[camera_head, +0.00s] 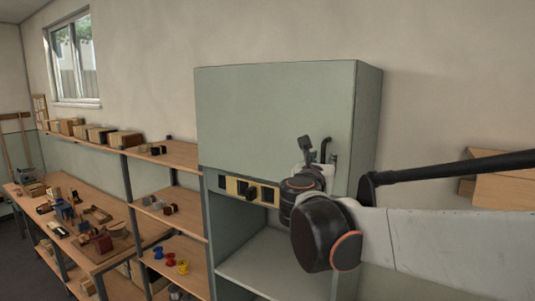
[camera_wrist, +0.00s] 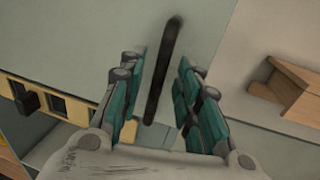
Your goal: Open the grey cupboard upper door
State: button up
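The grey cupboard's upper door (camera_head: 275,120) is a flat grey-green panel and looks shut. Its dark bar handle (camera_head: 326,148) stands near the lower right edge, partly hidden behind my gripper (camera_head: 310,150). In the wrist view the handle (camera_wrist: 163,70) runs upright between the two fingers of my gripper (camera_wrist: 160,85). The fingers are spread apart, with a gap visible on both sides of the handle. The door surface (camera_wrist: 90,45) fills the upper left of the wrist view.
Below the door is a yellow panel strip with black parts (camera_head: 250,190), above an open grey compartment (camera_head: 265,265). Wooden shelves (camera_head: 175,155) with small items stand to the left. A wooden shelf piece (camera_head: 505,190) is on the right wall; it also shows in the wrist view (camera_wrist: 290,90).

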jog(key=shift+x, duration=1.1)
grip_shut()
jog(key=shift+a, duration=0.1)
